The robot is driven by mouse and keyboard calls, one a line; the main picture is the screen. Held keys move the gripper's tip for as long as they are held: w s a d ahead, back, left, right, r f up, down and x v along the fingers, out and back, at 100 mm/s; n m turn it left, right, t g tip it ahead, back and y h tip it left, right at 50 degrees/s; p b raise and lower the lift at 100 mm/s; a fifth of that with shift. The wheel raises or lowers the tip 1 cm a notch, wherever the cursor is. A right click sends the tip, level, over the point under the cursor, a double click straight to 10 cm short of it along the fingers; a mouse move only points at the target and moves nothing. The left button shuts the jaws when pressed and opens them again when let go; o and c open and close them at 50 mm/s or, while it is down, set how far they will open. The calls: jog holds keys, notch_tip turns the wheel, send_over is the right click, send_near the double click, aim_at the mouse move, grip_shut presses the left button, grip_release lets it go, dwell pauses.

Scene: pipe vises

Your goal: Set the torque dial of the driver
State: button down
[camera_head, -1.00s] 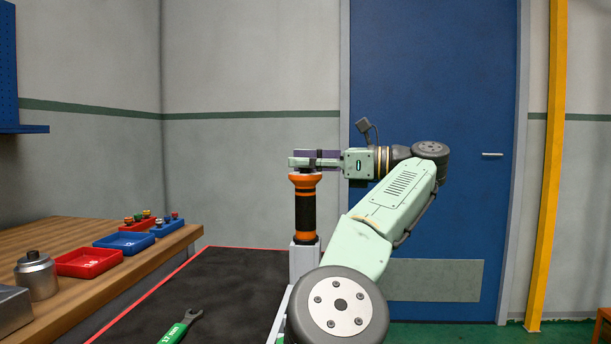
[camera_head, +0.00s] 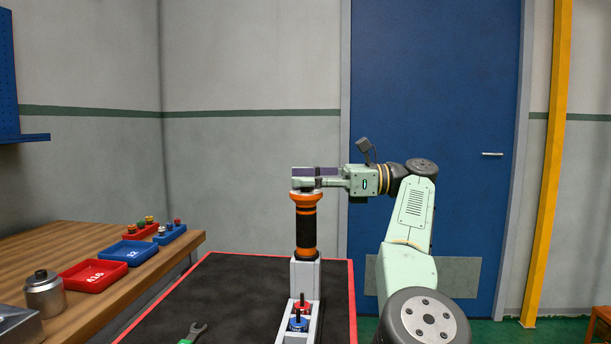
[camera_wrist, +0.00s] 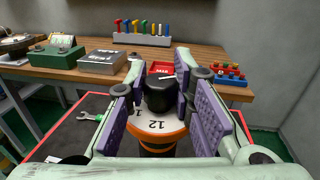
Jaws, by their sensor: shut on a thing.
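The driver (camera_head: 306,228), orange and black, stands upright in a pale holder (camera_head: 304,272). In the wrist view its black dial knob (camera_wrist: 159,96) with a white pointer line sits over a white number scale (camera_wrist: 158,125), where 12 reads clearly. The scale lies on an orange collar (camera_wrist: 168,141). My gripper (camera_head: 304,177) comes in level from the right at the driver's top. In the wrist view its purple-padded fingers (camera_wrist: 160,90) lie on both sides of the knob, shut on it. The fingers partly hide the scale.
The holder stands on a black mat (camera_head: 225,290) with red edges. A green-handled wrench (camera_head: 196,330) lies nearby. The wooden bench (camera_head: 60,245) at left carries a red tray (camera_head: 92,275), a blue tray (camera_head: 128,252) and a metal canister (camera_head: 44,296). A blue door (camera_head: 435,80) stands behind.

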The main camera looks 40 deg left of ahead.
jog(key=shift+f, duration=0.1)
jog(key=c, duration=1.4)
grip_release()
jog(key=shift+o, duration=0.2)
jog(key=shift+a+f+b, duration=0.1)
jog(key=shift+f+b, duration=0.05)
jog(key=shift+b, duration=0.75)
